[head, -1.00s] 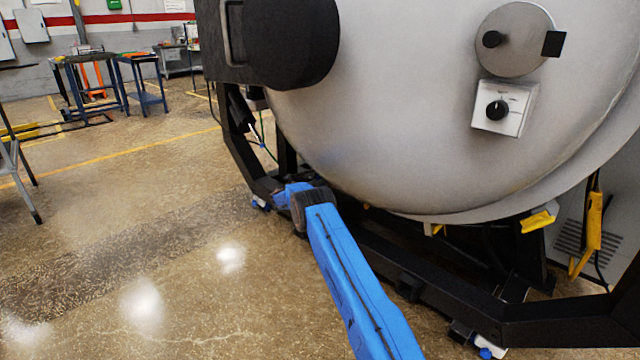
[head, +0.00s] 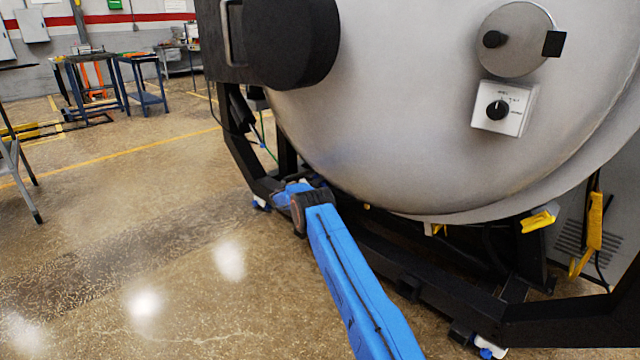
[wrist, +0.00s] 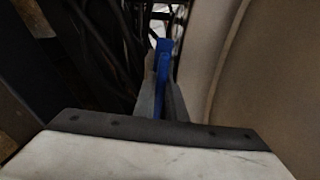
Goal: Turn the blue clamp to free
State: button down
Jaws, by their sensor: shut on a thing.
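In the wrist view, the blue clamp (wrist: 164,50) stands as a narrow upright bar between the two dark fingers of my gripper (wrist: 162,88). The fingers are shut on it, one on each side. The lower part of the clamp is hidden by the fingers. In the head view, my blue arm reaches to the lower left side of the furnace (head: 420,100). There my own wrist and the furnace frame hide the gripper and the clamp.
The rounded furnace wall (wrist: 232,60) is close on the right in the wrist view, with dark cables (wrist: 105,40) on the left. The black frame (head: 440,300) runs along the furnace's underside. Two yellow clamps (head: 538,221) (head: 592,235) show at right.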

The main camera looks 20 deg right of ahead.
jog(key=shift+a+f+n, duration=0.1)
jog(key=shift+f+n, duration=0.05)
jog(key=shift+n, duration=0.25)
jog(key=c, duration=1.8)
grip_release()
jog(key=v, duration=1.7)
jog(key=shift+a, duration=0.2)
jog(key=shift+a, duration=0.1)
